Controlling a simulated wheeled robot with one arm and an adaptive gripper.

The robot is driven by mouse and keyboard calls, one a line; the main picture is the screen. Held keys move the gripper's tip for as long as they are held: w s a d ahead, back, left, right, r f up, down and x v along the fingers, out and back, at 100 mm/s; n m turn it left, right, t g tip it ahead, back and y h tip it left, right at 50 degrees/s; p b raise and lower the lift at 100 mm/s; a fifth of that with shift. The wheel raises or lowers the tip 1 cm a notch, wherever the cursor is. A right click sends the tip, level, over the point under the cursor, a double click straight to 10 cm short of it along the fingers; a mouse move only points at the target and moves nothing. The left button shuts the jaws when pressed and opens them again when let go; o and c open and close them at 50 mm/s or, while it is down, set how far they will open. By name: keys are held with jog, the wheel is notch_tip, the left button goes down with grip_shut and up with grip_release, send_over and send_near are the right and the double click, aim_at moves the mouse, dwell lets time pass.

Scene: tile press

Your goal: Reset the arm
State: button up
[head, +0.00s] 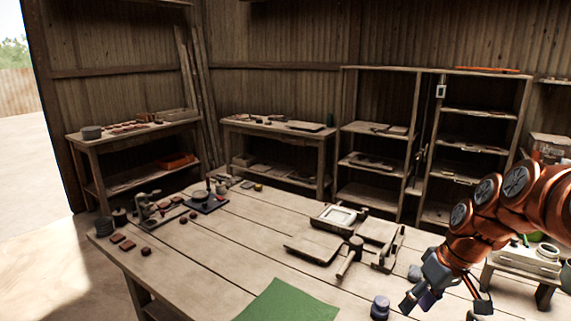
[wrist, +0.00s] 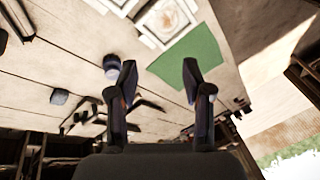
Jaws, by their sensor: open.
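My gripper (head: 445,300) is at the lower right of the head view, at the end of my copper-coloured arm, above the right part of the wooden table (head: 235,240). In the wrist view my gripper (wrist: 158,78) shows two dark fingers, spread apart with nothing between them. The green mat (head: 285,303) lies at the table's front edge in the head view. It also shows beyond the fingers in the wrist view (wrist: 190,58). A small dark jar (head: 380,307) stands just left of the gripper in the head view.
A wooden press frame (head: 340,217) and flat boards (head: 315,246) lie at the table's right middle. Small tools and reddish tiles (head: 127,245) sit at its left end. Shelves (head: 480,140) and side benches (head: 275,130) line the wall. The table's centre is clear.

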jog(key=s+a+g+h+p, duration=0.1)
jog(key=s+a+g+h, duration=0.1)
jog(key=s+a, duration=0.95)
jog(key=s+a+f+m+g+h, duration=0.1)
jog(key=s+m, duration=0.1)
jog(key=s, duration=1.1)
jog(key=shift+f+m+h+p, duration=0.2)
jog(key=shift+m+h+p, duration=0.1)
jog(key=shift+m+p, duration=0.1)
jog(key=shift+s, duration=0.1)
